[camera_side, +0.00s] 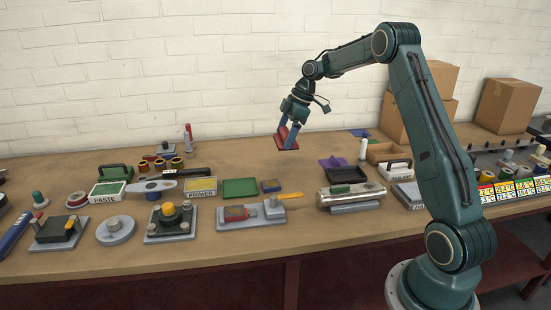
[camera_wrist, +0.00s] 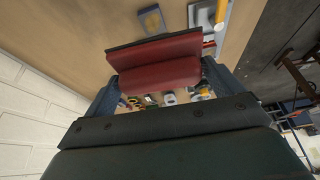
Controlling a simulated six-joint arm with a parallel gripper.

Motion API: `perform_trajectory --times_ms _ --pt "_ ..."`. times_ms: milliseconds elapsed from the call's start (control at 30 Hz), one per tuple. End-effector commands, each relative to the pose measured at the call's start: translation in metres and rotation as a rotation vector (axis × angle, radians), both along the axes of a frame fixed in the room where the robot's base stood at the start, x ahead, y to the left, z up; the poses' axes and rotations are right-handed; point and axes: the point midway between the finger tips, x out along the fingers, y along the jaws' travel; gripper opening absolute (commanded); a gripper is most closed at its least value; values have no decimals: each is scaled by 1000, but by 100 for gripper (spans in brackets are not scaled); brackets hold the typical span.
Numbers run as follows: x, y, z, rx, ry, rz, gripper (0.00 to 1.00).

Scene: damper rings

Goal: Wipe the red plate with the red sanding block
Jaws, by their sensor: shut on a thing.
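The red sanding block (camera_side: 286,140) is held in the air above the back of the table, tilted in the side view. My gripper (camera_side: 289,133) is shut on it. In the wrist view the red block (camera_wrist: 160,76), with a dark edge, spans the space between the blue fingers of my gripper (camera_wrist: 160,84). A small reddish-brown plate (camera_side: 236,212) sits on a grey holder in the front middle of the table, well below and left of my gripper. A flat green plate (camera_side: 240,188) lies behind it.
A small blue-sided block (camera_side: 271,186) lies right of the green plate. Cardboard boxes (camera_side: 507,105) stand at the back right. The table below my gripper is mostly clear.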

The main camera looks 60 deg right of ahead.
Motion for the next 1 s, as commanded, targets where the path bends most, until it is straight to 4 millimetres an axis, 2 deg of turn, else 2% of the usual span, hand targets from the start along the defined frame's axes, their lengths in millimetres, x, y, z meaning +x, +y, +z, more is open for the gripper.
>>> perform_trajectory --times_ms 33,300,600,800,1000 --pt "9 18 -4 1 1 6 74" --pt "42 99 -26 1 2 2 74" --pt "59 188 -51 0 1 6 74" --pt "61 224 -61 0 0 9 74" --pt "61 235 -65 0 0 8 74"
